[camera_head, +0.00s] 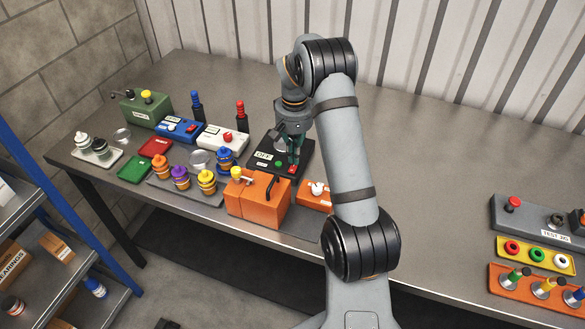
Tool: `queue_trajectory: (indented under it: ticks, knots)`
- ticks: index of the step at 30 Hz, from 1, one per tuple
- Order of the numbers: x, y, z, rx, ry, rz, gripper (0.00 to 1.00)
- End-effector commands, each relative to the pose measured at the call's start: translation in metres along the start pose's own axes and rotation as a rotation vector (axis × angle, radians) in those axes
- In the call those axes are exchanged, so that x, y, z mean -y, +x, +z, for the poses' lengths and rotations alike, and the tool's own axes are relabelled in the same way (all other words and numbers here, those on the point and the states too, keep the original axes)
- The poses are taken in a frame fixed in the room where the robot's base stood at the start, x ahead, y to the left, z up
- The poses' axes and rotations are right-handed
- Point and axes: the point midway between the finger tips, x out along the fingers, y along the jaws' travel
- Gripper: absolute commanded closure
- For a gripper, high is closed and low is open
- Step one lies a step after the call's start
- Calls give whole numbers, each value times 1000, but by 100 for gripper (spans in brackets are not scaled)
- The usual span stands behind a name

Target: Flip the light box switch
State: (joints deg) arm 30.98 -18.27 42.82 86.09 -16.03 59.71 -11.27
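A black box (263,156) with a white label that seems to read "OFF" stands mid-table, with a green button (278,164) and a red part (292,170) on its top. It may be the light box, but no readable label confirms this. My gripper (295,162) points down over the right part of this box, its fingertips close to the red part. I cannot tell whether they touch it. The fingers and wrist hide part of the box top, and a switch lever cannot be made out. The finger gap is too small to judge.
An orange box (258,205) with a black handle stands in front, beside a low orange box (313,199). A white box (222,140) and a blue box (178,132) stand left. Several colored knobs crowd the front left. The table right of my arm is bare up to the grey box (535,222).

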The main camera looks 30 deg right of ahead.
Motion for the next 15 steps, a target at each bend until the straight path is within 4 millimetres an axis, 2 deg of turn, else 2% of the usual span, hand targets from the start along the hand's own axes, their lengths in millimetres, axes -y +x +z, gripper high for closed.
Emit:
queue_trajectory:
  ticks: [15]
  knots:
    - [0,9,0,0,0,0,100]
